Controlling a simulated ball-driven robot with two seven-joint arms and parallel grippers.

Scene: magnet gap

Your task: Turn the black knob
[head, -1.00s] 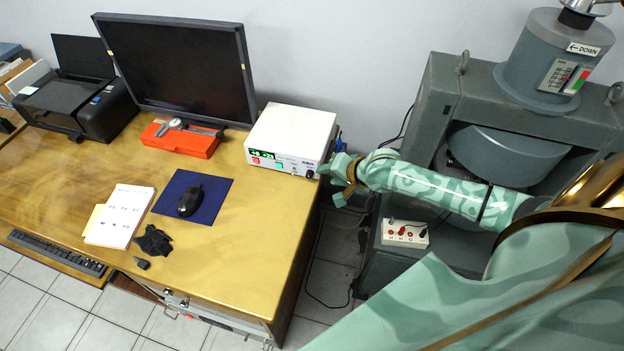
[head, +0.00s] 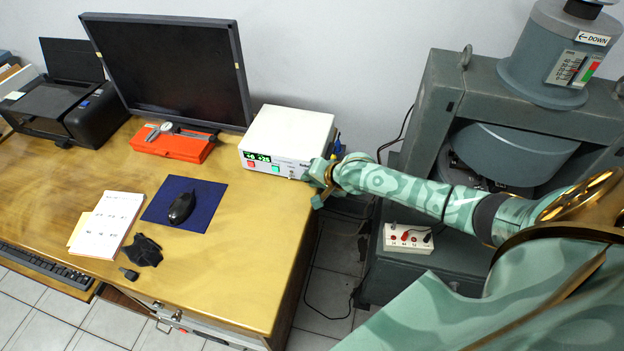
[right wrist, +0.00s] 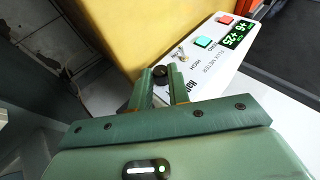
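The white meter box (head: 290,132) sits at the right end of the desk, its front panel carrying a green display and coloured buttons. In the right wrist view, the black knob (right wrist: 160,72) is on the white panel (right wrist: 205,62), beside a small metal switch. My right gripper (right wrist: 160,80) is open, with its two fingers apart and the knob between their tips. I cannot tell whether the fingers touch it. In the head view, my right gripper (head: 316,178) is at the panel's right end and hides the knob. My left gripper is not in view.
A blue pad (head: 207,212) with a black mouse (head: 182,208), a notepad (head: 107,224) and an orange case (head: 175,145) lie left of the box. A small socket box (head: 407,238) and large grey machine (head: 425,120) stand right of the desk.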

